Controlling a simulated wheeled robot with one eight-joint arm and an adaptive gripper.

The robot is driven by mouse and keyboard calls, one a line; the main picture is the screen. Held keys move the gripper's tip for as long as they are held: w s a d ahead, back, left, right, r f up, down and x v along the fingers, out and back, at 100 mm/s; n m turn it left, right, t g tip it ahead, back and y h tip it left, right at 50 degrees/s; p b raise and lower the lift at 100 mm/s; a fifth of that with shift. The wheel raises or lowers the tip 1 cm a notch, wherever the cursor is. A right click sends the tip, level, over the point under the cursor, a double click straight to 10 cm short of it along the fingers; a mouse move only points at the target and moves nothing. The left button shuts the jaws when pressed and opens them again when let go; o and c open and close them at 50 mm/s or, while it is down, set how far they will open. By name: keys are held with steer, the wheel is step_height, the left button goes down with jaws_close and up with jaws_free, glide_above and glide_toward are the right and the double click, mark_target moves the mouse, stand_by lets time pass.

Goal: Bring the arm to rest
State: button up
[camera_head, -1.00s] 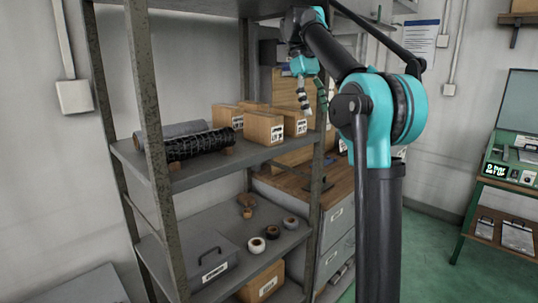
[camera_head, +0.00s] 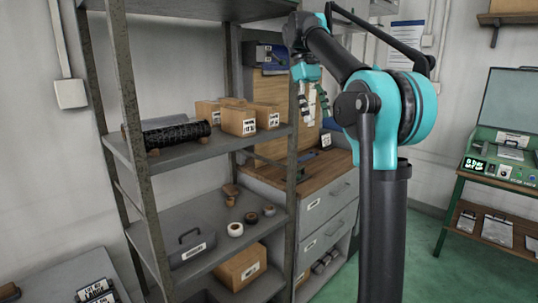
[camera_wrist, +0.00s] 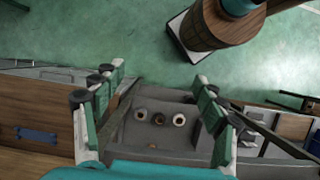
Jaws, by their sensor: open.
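My arm is raised and bent in the head view, with a black upright link and teal joints at the right of centre. My gripper (camera_head: 313,94) hangs from the arm's end, pointing down, near the right side of the grey metal shelf (camera_head: 205,159). Its fingers are apart with nothing between them. In the wrist view my gripper (camera_wrist: 155,92) also shows open, with one green-padded finger on each side. A grey shelf surface with several tape rolls (camera_wrist: 179,119) lies beyond the fingers.
A green bench (camera_head: 500,185) stands at the right. Green floor (camera_head: 430,262) is open between them.

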steer(key=s+d+f+m+t+y, duration=0.15)
steer(key=s+f, duration=0.25)
steer(key=f, duration=0.7)
steer(key=s+d+f+m+t, duration=0.1)
steer(key=s+f+m+t, duration=0.2)
steer(key=f, duration=0.9)
steer(key=s+d+f+m+t+y, duration=0.15)
steer(key=s+f, duration=0.35)
steer(key=f, duration=0.6)
steer(key=s+f+m+t, duration=0.1)
steer(key=s+f+m, duration=0.1)
steer(key=s+f, duration=0.8)
steer(key=shift+s+d+f, duration=0.2)
steer(key=shift+d+f, duration=0.05)
steer(key=shift+f, duration=0.25)
